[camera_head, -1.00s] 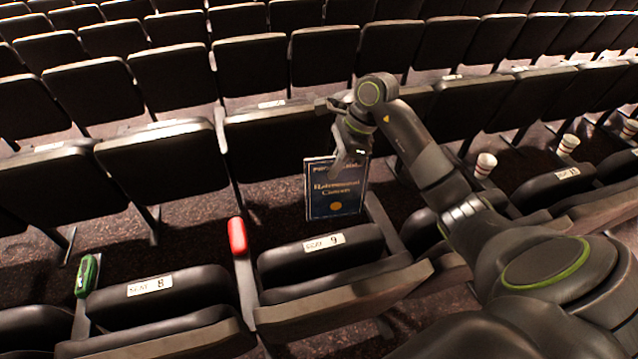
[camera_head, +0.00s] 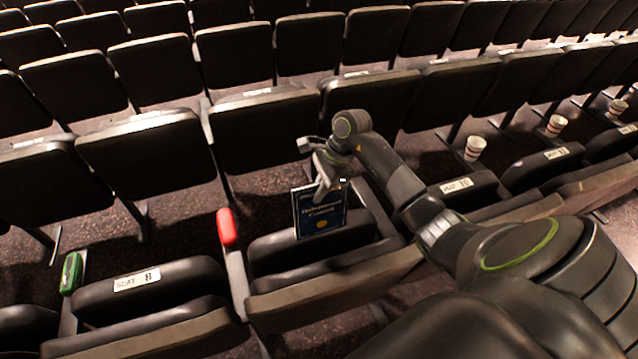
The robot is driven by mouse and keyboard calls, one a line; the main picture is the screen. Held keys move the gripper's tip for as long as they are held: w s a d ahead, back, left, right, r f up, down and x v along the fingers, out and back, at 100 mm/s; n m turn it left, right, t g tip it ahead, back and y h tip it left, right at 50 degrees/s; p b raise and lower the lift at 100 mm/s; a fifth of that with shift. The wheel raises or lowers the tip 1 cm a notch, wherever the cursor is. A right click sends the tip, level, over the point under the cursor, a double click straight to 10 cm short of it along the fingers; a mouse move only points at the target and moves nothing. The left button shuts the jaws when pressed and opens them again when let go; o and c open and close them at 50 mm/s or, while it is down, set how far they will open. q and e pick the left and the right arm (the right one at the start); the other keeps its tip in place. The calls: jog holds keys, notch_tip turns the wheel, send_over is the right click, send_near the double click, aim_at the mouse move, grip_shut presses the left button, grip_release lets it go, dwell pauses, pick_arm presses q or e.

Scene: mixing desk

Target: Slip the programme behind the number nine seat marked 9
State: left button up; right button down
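The programme (camera_head: 318,222) is a dark blue booklet with pale lettering and a gold disc. My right gripper (camera_head: 325,189) is shut on its upper part and holds it roughly upright. The programme overlaps the top edge of the folded seat (camera_head: 278,252) between seat 8 and seat 10. Its lower part covers the place where the 9 label showed earlier, so that label is hidden now. Whether the programme touches the seat I cannot tell. My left gripper is not in view.
A red object (camera_head: 227,227) and a green object (camera_head: 71,273) rest on armrests to the left. Seat 8 (camera_head: 150,283) is left of the programme. Rows of dark seat backs (camera_head: 262,130) rise beyond.

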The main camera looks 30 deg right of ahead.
aim_at(319, 228)
notch_tip(319, 228, down, 15)
jog(key=b, duration=1.4)
jog(key=shift+f+b, duration=0.35)
jog(key=shift+b, duration=0.2)
jog(key=shift+f, duration=0.15)
jog(key=shift+f+b, duration=1.95)
jog(key=shift+b, duration=0.3)
